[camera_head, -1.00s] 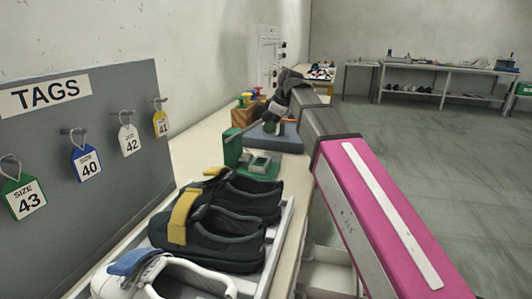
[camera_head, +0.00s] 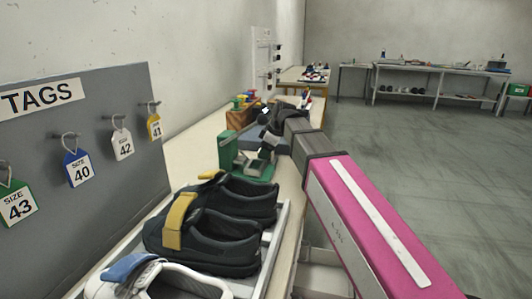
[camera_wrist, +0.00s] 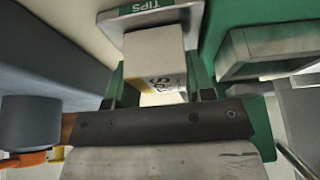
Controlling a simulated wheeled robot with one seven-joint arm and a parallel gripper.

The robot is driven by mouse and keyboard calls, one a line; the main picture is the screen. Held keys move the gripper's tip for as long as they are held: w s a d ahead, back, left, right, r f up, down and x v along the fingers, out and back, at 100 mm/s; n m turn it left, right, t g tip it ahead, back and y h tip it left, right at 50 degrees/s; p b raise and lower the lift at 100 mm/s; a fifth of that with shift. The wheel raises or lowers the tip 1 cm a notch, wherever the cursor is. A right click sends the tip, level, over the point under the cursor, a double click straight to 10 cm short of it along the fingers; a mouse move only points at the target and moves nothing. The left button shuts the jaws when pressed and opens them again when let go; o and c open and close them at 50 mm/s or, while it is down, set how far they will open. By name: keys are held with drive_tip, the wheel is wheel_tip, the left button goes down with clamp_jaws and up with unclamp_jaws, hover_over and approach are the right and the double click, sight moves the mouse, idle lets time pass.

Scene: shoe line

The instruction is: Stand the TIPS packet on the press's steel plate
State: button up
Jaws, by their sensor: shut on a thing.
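My gripper (camera_wrist: 155,92) is shut on a white packet (camera_wrist: 156,62) with dark print, seen from above in the wrist view. A grey piece with a green TIPS label (camera_wrist: 147,7) shows upside down at the packet's far end; I cannot tell whether they are joined. The green press (camera_head: 228,152) stands on the bench in the head view. My gripper (camera_head: 268,142) is beside and above its base there. The press's grey steel part (camera_wrist: 268,50) shows right of the packet in the wrist view. The packet's lower end and any contact with the plate are hidden.
A rack of dark shoes (camera_head: 215,235) with yellow straps stands nearer on the bench. A TAGS board (camera_head: 85,150) stands at left. A wooden block (camera_head: 240,117) with coloured tools is behind the press. The floor at right is open.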

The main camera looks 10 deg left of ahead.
drive_tip(key=shift+f, duration=0.1)
drive_tip(key=o, duration=1)
drive_tip(key=shift+c, duration=0.2)
drive_tip(key=v, duration=1.2)
